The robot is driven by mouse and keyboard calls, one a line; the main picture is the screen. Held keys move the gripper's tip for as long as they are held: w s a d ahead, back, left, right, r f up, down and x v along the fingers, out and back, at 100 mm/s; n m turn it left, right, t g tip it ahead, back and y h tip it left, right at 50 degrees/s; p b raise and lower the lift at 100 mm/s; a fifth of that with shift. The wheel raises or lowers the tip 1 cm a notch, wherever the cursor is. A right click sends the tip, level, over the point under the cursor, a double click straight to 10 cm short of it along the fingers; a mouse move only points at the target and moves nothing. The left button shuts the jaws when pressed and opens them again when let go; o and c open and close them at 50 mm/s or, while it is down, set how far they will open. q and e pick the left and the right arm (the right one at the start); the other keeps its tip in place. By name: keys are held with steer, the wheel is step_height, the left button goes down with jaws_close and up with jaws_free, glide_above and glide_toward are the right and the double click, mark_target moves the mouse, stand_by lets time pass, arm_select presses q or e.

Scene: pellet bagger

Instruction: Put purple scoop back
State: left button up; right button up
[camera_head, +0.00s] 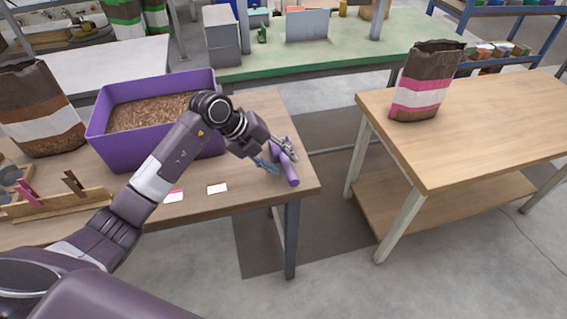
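A purple scoop (291,174) is at the right end of the left wooden table, near its edge. My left gripper (279,162) reaches over the table from the left and is at the scoop. Its two fingers are spread apart, one on the left of the scoop and one across its upper part. I cannot tell whether they touch it. Part of the scoop is hidden by the gripper. A purple bin (122,152) full of brown pellets stands on the same table, behind my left arm. My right gripper is not in view.
An open brown bag with a white band (50,132) stands left of the bin. A wooden rack (62,206) with small tools and white cards (217,188) lie in front. A pink-banded bag (421,88) stands on the right table (490,125). A floor gap separates the tables.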

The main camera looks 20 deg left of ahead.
arm_select(q)
steer(key=b+v, duration=0.1)
steer(key=v, duration=0.9)
steer(key=shift+r, duration=0.3)
steer(key=shift+a, duration=0.1)
